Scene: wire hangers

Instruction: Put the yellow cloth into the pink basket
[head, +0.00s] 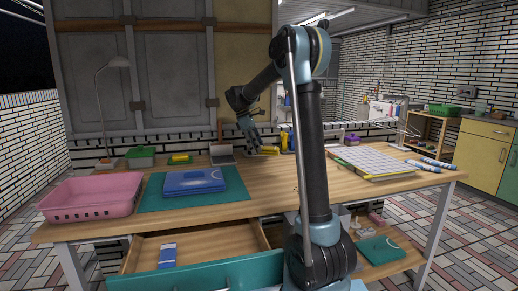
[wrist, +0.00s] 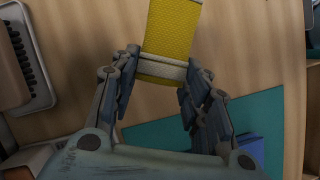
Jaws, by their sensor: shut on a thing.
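The yellow cloth (wrist: 169,32) shows between my fingers in the wrist view, with a paler band across its near part. My gripper (wrist: 160,85) is shut on it. In the head view the small yellow cloth (head: 265,150) is at the back of the table, just beside the tips of my gripper (head: 252,142). Whether the cloth touches the table I cannot tell. The pink basket (head: 95,196) stands open at the left end of the table, well to the left of my gripper.
A teal mat (head: 235,190) with folded blue cloth (head: 194,181) lies between basket and gripper. A green box (head: 140,157) and lamp (head: 103,110) stand at the back left. A pale grid board (head: 368,161) lies on the right. A front drawer (head: 195,245) is pulled open.

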